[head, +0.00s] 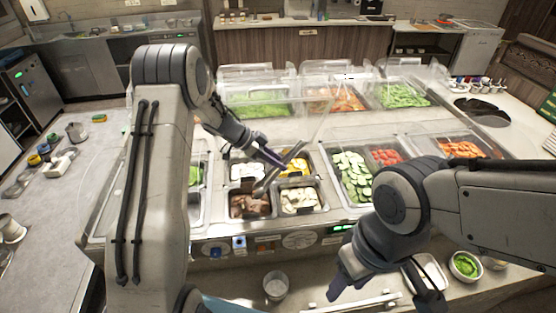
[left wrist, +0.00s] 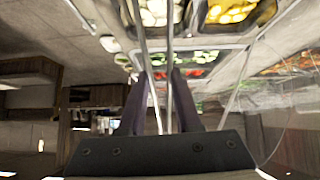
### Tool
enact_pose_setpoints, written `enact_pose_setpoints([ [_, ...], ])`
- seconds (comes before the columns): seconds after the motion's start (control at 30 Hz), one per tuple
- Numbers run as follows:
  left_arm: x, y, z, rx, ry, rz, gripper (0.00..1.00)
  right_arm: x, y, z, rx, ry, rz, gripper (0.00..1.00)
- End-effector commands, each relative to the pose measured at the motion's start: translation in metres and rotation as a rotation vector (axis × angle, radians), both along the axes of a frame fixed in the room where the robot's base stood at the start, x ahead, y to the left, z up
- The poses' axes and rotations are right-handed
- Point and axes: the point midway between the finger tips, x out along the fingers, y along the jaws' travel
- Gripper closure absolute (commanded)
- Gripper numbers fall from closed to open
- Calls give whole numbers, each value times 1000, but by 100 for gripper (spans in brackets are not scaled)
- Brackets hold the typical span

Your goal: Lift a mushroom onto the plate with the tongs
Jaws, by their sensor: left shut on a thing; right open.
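My left gripper (head: 270,157) is shut on the metal tongs (head: 281,168) above the small wells. The tongs' arms also run up between the fingers in the left wrist view (left wrist: 153,65). Below the tongs are a well of pale cream pieces (head: 300,198), which look like sliced mushrooms, and a well of brown pieces (head: 250,205). White pieces (head: 247,170) and yellow pieces (head: 296,167) lie in the wells behind. I cannot tell whether the tongs hold anything. My right gripper (head: 341,287) is open and empty, low at the counter's front. I cannot make out a plate for certain.
Cucumber slices (head: 353,175) and red tomato pieces (head: 386,158) fill wells to the right. Clear covers (head: 256,76) stand along the back. A clear cup (head: 276,285), a white dish (head: 427,271) and a bowl of green food (head: 466,265) stand on the front ledge.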

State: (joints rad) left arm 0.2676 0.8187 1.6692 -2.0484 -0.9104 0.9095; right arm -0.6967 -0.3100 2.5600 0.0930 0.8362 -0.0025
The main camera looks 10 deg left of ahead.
Motion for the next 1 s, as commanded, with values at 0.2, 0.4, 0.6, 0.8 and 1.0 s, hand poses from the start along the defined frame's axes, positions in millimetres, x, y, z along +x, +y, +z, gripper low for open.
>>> enact_pose_setpoints([
  [0.2,1,0,24,0,-3,0,100,0,0,15,-1,1,-1,50],
  [0.4,1,0,42,1,-4,0,100,0,0,16,-1,1,-1,50],
  [0.6,1,0,62,1,-4,1,100,0,0,15,-1,1,0,50],
  [0.8,0,0,76,1,-1,0,100,0,0,15,-1,1,0,50],
  [1.0,0,0,78,0,0,0,100,0,0,15,-1,1,0,50],
])
